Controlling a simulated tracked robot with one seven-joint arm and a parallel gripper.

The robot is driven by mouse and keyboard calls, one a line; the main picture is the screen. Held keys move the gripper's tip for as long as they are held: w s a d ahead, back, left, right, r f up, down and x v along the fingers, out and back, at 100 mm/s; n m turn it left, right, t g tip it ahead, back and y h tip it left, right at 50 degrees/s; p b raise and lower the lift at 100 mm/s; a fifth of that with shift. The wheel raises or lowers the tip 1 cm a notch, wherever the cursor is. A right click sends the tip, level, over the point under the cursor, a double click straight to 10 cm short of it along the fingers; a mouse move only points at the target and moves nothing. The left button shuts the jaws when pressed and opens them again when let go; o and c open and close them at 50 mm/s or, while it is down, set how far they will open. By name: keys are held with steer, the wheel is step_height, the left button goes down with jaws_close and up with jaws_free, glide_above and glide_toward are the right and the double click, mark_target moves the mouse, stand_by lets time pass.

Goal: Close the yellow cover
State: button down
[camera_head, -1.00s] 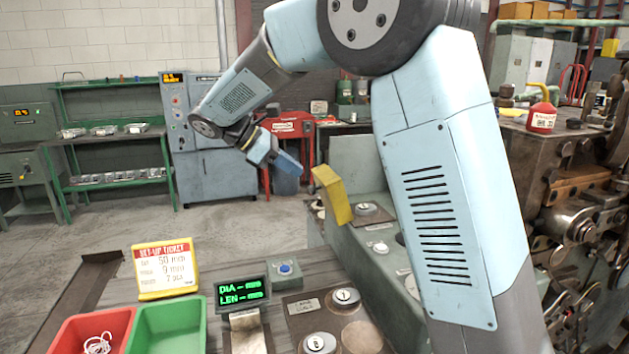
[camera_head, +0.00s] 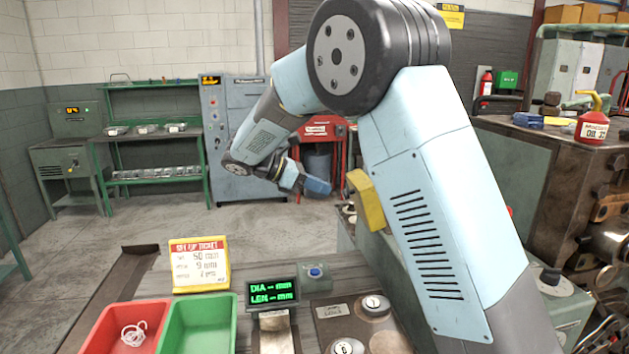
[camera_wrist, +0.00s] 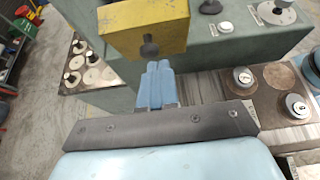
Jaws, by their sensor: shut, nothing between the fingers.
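The yellow cover (camera_head: 368,200) stands tilted up on the green-grey machine, partly hidden behind my arm in the head view. In the wrist view the yellow cover (camera_wrist: 145,28) is a thick block at the top, with a dark round knob or hole on its near face. My gripper (camera_head: 318,187) is left of the cover in the head view, with a gap between them. Its blue fingers (camera_wrist: 158,85) are together and empty in the wrist view, just below the cover's dark round part. Whether the fingertips touch it I cannot tell.
A display (camera_head: 272,292), a set-up ticket (camera_head: 200,264), a red tray (camera_head: 97,335) and a green tray (camera_head: 197,330) are on the near bench. Round buttons (camera_wrist: 242,76) sit right of my fingers in the wrist view. Open floor lies behind the bench.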

mark_target(355, 190)
steer(key=shift+w+d+r, duration=0.1)
steer(key=shift+w+d, duration=0.05)
steer(key=shift+d, duration=0.8)
steer(key=shift+w+d+f, duration=0.1)
steer(key=shift+w+d, duration=0.1)
steer(key=shift+d, duration=0.7)
steer(key=shift+w+d+r, duration=0.1)
steer(key=shift+w+d, duration=0.05)
steer(key=shift+d, duration=0.8)
